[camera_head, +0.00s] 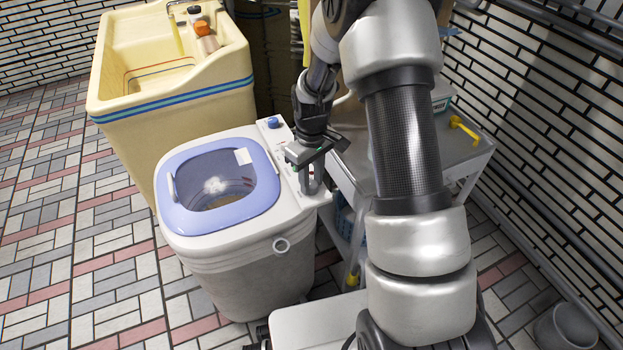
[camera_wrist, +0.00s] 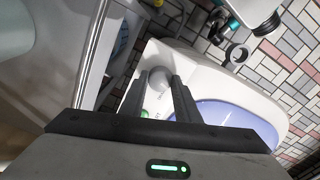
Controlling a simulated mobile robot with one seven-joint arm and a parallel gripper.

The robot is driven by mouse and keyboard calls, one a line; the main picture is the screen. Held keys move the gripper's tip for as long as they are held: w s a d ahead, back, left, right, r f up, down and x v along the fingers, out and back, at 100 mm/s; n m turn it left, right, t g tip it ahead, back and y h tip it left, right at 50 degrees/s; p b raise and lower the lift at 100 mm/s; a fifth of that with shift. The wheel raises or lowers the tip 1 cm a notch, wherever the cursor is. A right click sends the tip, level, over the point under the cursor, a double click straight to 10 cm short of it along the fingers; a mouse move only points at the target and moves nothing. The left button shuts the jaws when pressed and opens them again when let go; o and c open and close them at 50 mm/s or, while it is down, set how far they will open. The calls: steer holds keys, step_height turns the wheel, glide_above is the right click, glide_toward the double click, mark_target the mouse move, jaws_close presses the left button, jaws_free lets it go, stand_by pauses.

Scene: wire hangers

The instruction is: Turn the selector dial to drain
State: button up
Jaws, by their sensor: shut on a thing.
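The small washing machine (camera_head: 233,262) has a blue lid frame and a white control panel along its right side. My gripper (camera_head: 311,188) reaches down to the near end of this panel and hides what it holds there. The dial's pointer and most of the panel markings are hidden or too small to read. A blue knob (camera_head: 273,123) sits free at the far end of the panel.
A yellow sink (camera_head: 170,105) with bottles on its rim stands behind the machine. A white cart (camera_head: 462,146) with a yellow item stands close on the right, by the brick wall. Tiled floor (camera_head: 70,250) is clear at left.

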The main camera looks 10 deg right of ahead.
mark_target(311, 184)
steer(key=m, duration=0.4)
steer(key=shift+r+m+p, duration=0.1)
steer(key=shift+m+p, duration=0.2)
steer(key=shift+p, duration=0.05)
steer(key=m, duration=0.4)
steer(key=shift+p, duration=0.35)
steer(key=o, duration=1)
steer(key=shift+o, duration=0.2)
step_height(311, 184, up, 17)
steer(key=p, duration=0.4)
steer(key=shift+r, duration=0.15)
